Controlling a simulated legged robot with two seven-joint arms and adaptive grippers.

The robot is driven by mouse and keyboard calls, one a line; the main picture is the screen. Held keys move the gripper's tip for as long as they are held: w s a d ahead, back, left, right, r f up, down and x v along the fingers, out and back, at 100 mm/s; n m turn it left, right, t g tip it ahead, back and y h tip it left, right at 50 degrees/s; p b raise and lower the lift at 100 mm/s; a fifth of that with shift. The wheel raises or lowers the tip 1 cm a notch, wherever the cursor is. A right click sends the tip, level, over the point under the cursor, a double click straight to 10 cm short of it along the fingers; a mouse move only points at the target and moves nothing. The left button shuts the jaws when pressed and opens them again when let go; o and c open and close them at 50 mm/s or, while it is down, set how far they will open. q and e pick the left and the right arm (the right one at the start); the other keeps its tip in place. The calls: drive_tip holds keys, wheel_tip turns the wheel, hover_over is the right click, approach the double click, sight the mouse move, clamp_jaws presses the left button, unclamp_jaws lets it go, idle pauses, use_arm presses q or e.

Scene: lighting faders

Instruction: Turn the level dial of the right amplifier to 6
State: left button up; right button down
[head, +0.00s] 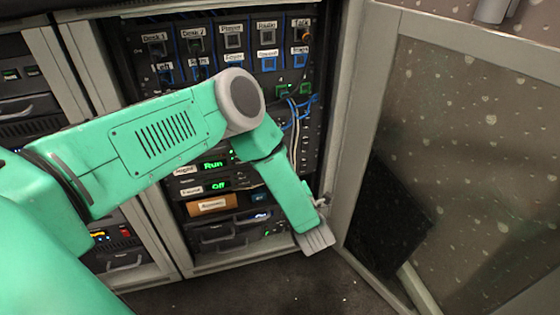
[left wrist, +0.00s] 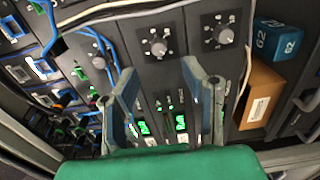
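Two round grey dials show on dark panels in the left wrist view, a middle dial (left wrist: 158,47) and a right dial (left wrist: 222,36). Each has small pale marks around it; I cannot read their settings or tell which belongs to the right amplifier. My left gripper (left wrist: 159,72) is open in the left wrist view, its two fingers apart with the middle dial seen between and beyond the tips. I see no contact with a dial. In the head view my left arm (head: 160,140) crosses the rack and hides the dials. My right gripper is not in view.
An equipment rack (head: 160,240) holds switches, green displays and drawers. Blue and white cables (head: 292,125) hang at its right side; white cable also crosses above the dials in the wrist view. A brown box (left wrist: 260,92) and a blue box (left wrist: 278,40) stand nearby. An open door (head: 365,110) stands right.

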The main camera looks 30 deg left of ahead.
use_arm(q)
drive_tip(key=b+x, duration=0.2)
drive_tip(key=x, duration=0.5)
drive_tip(key=shift+a, duration=0.15)
clamp_jaws()
